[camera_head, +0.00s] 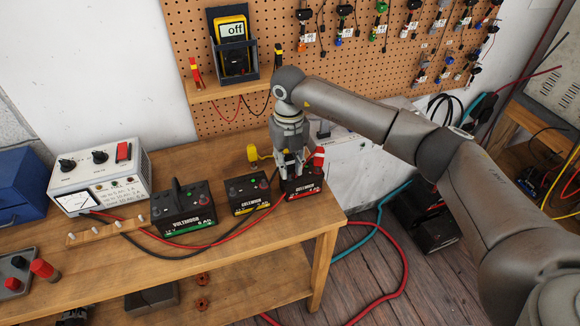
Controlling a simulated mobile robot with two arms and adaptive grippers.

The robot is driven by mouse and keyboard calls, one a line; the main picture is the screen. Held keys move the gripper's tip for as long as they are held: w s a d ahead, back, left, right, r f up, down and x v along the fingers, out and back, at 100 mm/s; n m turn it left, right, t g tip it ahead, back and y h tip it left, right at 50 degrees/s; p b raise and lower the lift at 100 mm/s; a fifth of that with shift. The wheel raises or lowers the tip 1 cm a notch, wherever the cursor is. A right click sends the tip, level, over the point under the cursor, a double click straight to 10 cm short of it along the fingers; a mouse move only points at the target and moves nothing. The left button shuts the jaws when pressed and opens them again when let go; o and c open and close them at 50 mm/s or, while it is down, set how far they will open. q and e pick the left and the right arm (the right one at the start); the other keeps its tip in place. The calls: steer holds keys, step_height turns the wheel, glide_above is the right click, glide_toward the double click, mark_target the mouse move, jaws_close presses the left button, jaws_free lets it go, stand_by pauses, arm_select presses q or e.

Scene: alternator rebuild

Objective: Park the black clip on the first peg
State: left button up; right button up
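A wooden strip (107,233) with several light pegs lies at the table's front left, before the power supply. No clip shows on its pegs. A black cable (150,250) and a red cable (235,236) run from beside the strip toward the red-labelled battery (303,186) at the table's right end. A red clip (318,158) stands at that battery's right side. My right gripper (291,172) points down at the battery's left top. Its fingertips are small and partly hidden; I cannot make out the black clip or whether they hold it. My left gripper is not in view.
A green-labelled battery (184,207) and a yellow-labelled battery (247,194) stand between strip and gripper. The power supply (100,175) stands behind the strip. A pegboard shelf (230,88) holds a multimeter (232,45). A grey tray (17,272) is front left.

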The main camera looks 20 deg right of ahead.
mark_target(289, 155)
steer(key=shift+c, duration=0.6)
step_height(289, 155, up, 3)
steer(key=shift+r+p, duration=0.2)
steer(key=shift+p, duration=0.75)
steer(key=shift+r, duration=0.35)
